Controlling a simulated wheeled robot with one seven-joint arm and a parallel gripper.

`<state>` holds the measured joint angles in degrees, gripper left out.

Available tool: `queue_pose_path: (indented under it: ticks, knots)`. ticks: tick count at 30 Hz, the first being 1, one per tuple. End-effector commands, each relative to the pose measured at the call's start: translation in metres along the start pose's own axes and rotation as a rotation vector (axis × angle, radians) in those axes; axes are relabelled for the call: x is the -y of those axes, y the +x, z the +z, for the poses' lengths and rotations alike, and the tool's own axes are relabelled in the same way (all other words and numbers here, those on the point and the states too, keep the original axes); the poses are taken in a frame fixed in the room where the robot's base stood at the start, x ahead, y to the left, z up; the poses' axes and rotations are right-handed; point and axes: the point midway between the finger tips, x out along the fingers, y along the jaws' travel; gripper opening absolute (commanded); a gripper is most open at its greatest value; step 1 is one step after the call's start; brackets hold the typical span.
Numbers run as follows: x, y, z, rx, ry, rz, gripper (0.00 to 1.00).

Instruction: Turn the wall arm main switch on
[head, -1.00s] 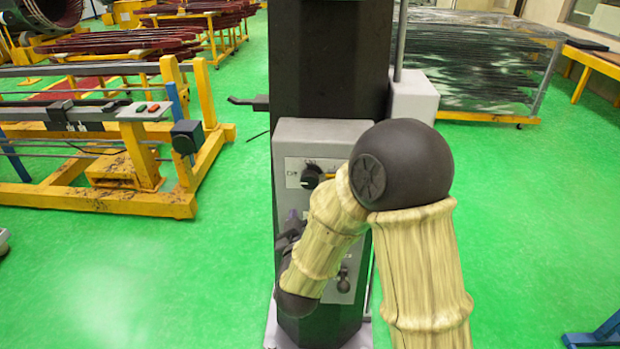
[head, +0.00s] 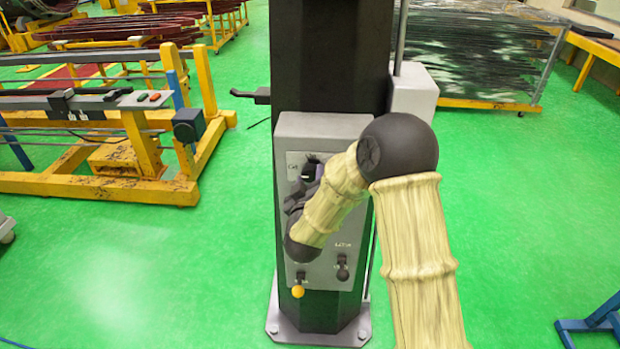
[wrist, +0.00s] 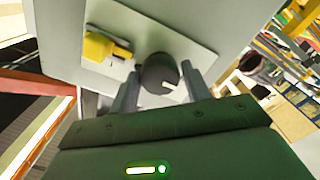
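The grey control panel (head: 330,128) is fixed to the front of a dark column (head: 330,60). In the wrist view, a round black knob (wrist: 157,74) with a pale notch sits on a light plate (wrist: 205,58), beside a yellow switch part (wrist: 104,47). My gripper (wrist: 160,69) is open, with one grey finger on each side of the knob. Whether the fingers touch it cannot be told. In the head view my gripper (head: 311,174) is at the upper panel, and it and my arm largely hide the knob and yellow part.
Lower on the panel are a yellow-tipped lever (head: 298,291) and a black lever (head: 343,272). A white box (head: 413,95) is on the column's right side. A yellow frame (head: 100,185) stands at left, and a blue stand (head: 595,325) at lower right. Green floor around the column is clear.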

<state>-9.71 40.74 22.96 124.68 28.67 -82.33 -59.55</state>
Motion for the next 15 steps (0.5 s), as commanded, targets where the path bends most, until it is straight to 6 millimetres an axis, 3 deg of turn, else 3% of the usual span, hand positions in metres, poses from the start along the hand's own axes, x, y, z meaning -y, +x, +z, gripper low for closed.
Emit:
queue_pose_path:
  ticks: [1, 4, 15]
  knots:
    - [-0.0001, -0.0001, -0.0001, 0.000, 0.000, 0.000, 0.38]
    - [-0.0001, -0.0002, -0.0001, 0.000, 0.000, 0.000, 0.19]
    - [0.0010, -0.0003, 0.0013, -0.001, 0.034, 0.001, 0.19]
